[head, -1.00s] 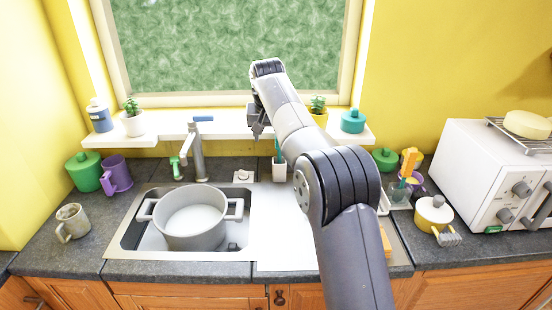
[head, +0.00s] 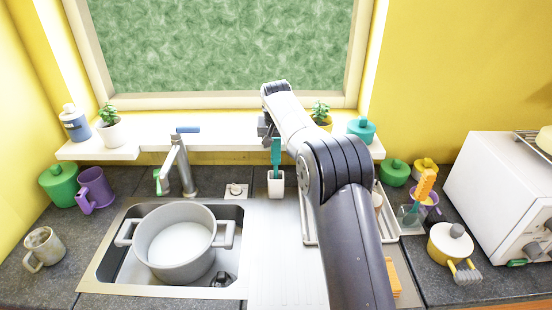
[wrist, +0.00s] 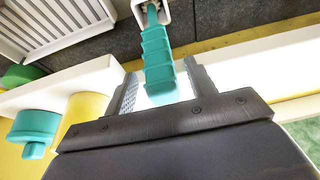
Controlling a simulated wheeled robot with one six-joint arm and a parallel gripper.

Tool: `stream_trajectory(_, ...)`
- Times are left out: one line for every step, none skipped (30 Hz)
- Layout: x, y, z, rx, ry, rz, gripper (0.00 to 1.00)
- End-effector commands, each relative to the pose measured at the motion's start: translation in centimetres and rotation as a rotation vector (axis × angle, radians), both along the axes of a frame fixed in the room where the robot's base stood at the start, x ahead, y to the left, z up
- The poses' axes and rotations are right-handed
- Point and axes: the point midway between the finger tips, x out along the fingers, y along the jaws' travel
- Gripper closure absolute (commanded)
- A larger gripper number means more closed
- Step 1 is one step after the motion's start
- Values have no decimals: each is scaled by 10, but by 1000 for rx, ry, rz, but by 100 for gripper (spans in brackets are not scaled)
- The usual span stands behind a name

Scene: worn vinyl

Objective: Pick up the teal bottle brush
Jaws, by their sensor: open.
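The teal bottle brush (head: 276,152) stands upright in a white holder (head: 276,184) on the counter behind the sink. In the wrist view the teal brush (wrist: 157,52) runs from the white holder (wrist: 150,8) down to between my two fingers. My gripper (wrist: 161,70) is open, with one finger on each side of the brush's wide end and a visible gap at each side. In the head view my gripper (head: 265,130) is at the brush's top, partly hidden by my arm.
A sink with a grey pot (head: 180,243) is at the left, beside a faucet (head: 180,165). A white windowsill shelf (head: 225,135) lies behind, with a teal jar (head: 361,130) at its right. A dish rack (head: 308,215) is partly behind my arm.

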Motion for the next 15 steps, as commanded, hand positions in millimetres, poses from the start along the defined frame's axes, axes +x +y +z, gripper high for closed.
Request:
stream_trajectory(2, 1, -5, 0, 1, 1, 47)
stream_trajectory(3, 1, -7, 0, 1, 1, 47)
stream_trajectory(4, 1, -10, 0, 1, 1, 47)
stream_trajectory(5, 1, -11, 0, 0, 1, 47)
stream_trajectory(5, 1, -12, 1, -1, 1, 47)
stream_trajectory(5, 1, -12, 1, -2, 1, 47)
stream_trajectory(5, 1, -13, 1, -2, 1, 47)
stream_trajectory(5, 1, -13, 1, -2, 1, 47)
stream_trajectory(5, 1, -13, 1, -2, 1, 47)
stream_trajectory(5, 1, -13, 1, -2, 1, 47)
stream_trajectory(5, 1, -13, 1, -2, 1, 47)
stream_trajectory(5, 1, -13, 1, -2, 1, 51)
stream_trajectory(5, 1, -13, 1, -2, 1, 53)
stream_trajectory(5, 1, -13, 1, -1, 1, 55)
stream_trajectory(5, 1, -13, 1, -1, 1, 59)
